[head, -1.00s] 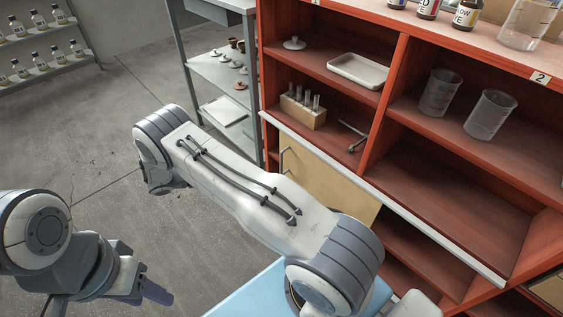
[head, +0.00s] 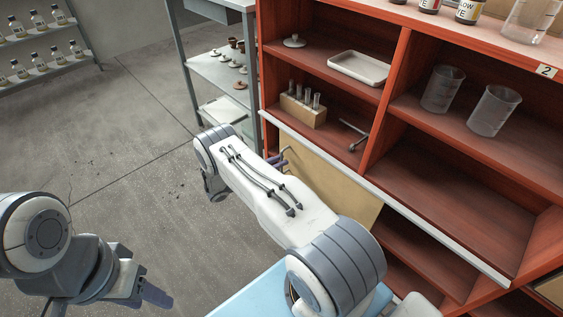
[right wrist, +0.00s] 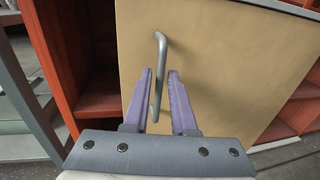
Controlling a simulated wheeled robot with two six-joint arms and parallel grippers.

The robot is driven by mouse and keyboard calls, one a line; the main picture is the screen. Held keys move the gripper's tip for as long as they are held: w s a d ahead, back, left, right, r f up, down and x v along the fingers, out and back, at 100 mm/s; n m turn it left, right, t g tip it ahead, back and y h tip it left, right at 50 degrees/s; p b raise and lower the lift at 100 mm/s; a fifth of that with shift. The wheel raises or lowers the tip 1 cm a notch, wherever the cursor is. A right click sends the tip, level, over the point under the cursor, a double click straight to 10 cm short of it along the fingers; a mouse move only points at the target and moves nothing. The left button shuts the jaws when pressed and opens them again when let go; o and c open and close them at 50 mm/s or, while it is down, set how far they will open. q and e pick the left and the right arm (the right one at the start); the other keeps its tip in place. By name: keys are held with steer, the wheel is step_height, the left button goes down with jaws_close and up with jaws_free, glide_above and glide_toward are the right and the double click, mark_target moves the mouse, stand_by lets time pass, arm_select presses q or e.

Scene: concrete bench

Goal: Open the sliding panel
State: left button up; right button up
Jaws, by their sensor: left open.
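The sliding panel (head: 335,190) is a tan board in the lower front of the red cabinet, below a white rail. It also fills the middle of the right wrist view (right wrist: 225,60). Its grey bar handle (right wrist: 160,50) stands upright near the panel's left edge. My right gripper (right wrist: 160,72) is open, with its purple fingers on either side of the handle in that view. Contact cannot be told. In the head view, my right gripper (head: 278,159) is partly hidden by its arm, close to the handle. My left gripper (head: 155,294) is low at left, away from the cabinet.
The red cabinet (head: 400,75) holds beakers (head: 492,110), a white tray (head: 358,68) and a test-tube rack (head: 302,108) above the panel. A grey shelf unit (head: 215,72) stands to its left. A dark gap (right wrist: 98,75) shows left of the panel. The floor at left is clear.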

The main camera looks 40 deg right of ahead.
steer(key=shift+s+d, duration=0.1)
steer(key=shift+d, duration=0.6)
jaws_close()
stand_by(1.0)
